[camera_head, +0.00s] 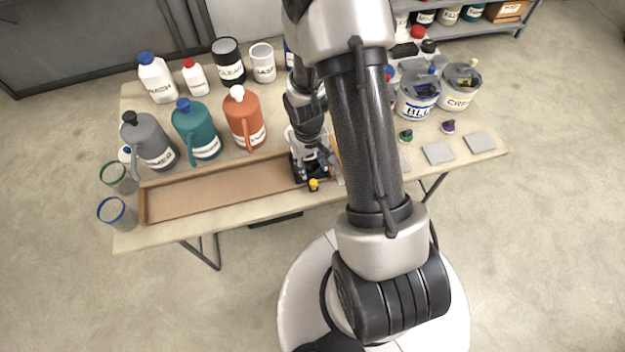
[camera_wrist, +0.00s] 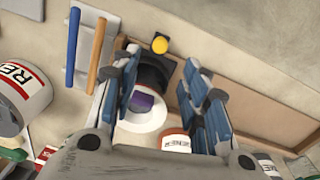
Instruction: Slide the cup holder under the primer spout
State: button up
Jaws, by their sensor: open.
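The black cup holder (camera_wrist: 156,72), with a yellow knob (camera_wrist: 160,45), stands at the right end of the long wooden tray (camera_head: 215,193); it also shows in the head view (camera_head: 299,170). A pale round cup-like thing with a purple patch (camera_wrist: 143,103) shows by it in the wrist view. My gripper (camera_wrist: 161,58) is open, with its blue fingers on either side of the holder; contact cannot be told. In the head view my gripper (camera_head: 316,152) partly hides the holder. The grey jug (camera_head: 150,142), apparently labelled primer, stands behind the tray's left end.
The teal jug (camera_head: 196,130) and orange jug (camera_head: 245,118) stand behind the tray, right of the grey jug. A green-rimmed cup (camera_head: 118,177) and blue-rimmed cup (camera_head: 117,213) stand at the table's left edge. Labelled buckets (camera_head: 418,97) stand at right. The tray is clear left of the holder.

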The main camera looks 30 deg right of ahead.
aim_at(313, 182)
jog(key=f+b, duration=0.1)
jog(key=f, duration=0.2)
jog(key=f+b, duration=0.2)
jog(key=f, duration=0.2)
jog(key=f+b, duration=0.1)
jog(key=f, duration=0.2)
jog(key=shift+d+f, duration=0.15)
jog(key=shift+d, duration=0.1)
grip_shut()
